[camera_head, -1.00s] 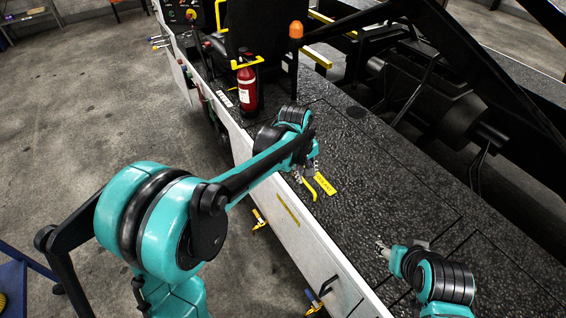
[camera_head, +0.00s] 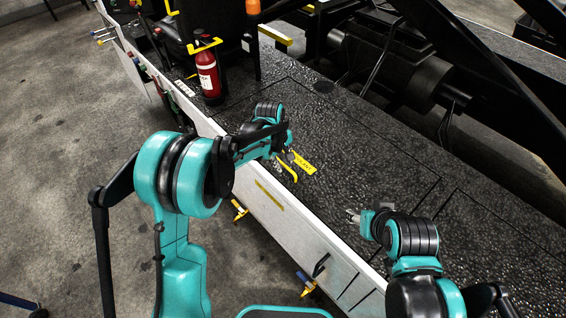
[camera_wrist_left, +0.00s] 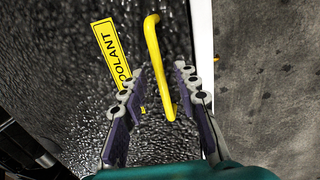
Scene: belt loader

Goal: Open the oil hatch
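A yellow bar handle (camera_head: 288,172) stands on the black textured deck (camera_head: 340,150) beside a yellow label (camera_head: 304,163). In the left wrist view the label (camera_wrist_left: 111,52) partly reads "OOLANT", and the handle (camera_wrist_left: 153,42) runs down between my fingers. My left gripper (camera_wrist_left: 160,72) is open, with one finger on each side of the handle; contact is not visible. In the head view the left gripper (camera_head: 282,161) is at the handle, partly hidden by its wrist. My right gripper (camera_head: 352,215) is over the deck, small in view. I can read no oil label.
A red fire extinguisher (camera_head: 209,76) stands farther along the deck. A white side panel (camera_head: 285,222) drops below the deck edge, with a yellow strip and a dark handle (camera_head: 320,265). Dark beams and a cylinder (camera_head: 420,85) rise at the back right. Concrete floor lies left.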

